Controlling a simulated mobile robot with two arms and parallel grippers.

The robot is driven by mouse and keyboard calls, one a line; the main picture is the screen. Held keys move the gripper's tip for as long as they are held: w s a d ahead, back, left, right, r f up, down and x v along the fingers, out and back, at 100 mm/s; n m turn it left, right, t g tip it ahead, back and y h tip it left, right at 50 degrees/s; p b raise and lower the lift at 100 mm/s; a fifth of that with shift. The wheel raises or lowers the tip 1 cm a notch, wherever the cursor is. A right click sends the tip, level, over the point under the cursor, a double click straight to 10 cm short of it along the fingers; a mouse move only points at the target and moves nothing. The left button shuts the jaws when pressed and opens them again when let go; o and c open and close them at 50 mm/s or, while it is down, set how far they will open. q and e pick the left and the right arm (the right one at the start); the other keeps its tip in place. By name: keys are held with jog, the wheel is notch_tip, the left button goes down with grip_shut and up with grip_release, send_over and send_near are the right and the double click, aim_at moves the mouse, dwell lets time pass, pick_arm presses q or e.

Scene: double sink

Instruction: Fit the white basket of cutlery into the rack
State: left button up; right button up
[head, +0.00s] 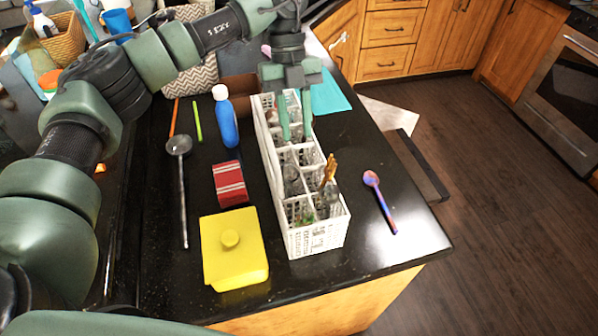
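The long white basket (318,240) stands upright on the black counter, divided into compartments with several pieces of cutlery in them. A gold-coloured piece (329,170) sticks up near its front end. My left gripper (296,137) points down over the far half of the basket. Its two green fingers are apart, with part of the basket showing between them; I cannot tell whether they touch it. The gripper and wrist hide some of the basket's far end. I cannot make out a rack in this view. My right gripper is not in view.
Left of the basket are a blue bottle (224,118), a red box (230,183), a yellow lidded dish (233,251) and a ladle (181,190). A purple-red spoon (380,200) lies to the right, near the counter edge. A teal sheet (331,95) lies behind.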

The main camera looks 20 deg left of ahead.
aim_at(296, 152)
pick_arm(q)
jog(key=p+x, duration=0.1)
jog(key=x, duration=0.1)
jog(key=s+p+x, duration=0.1)
jog(key=x, duration=0.2)
jog(key=shift+s+a+p, duration=0.15)
jog(key=shift+p, duration=0.15)
jog(key=shift+f, duration=0.25)
grip_shut()
jog(key=shift+r, duration=0.1)
dwell(0.8)
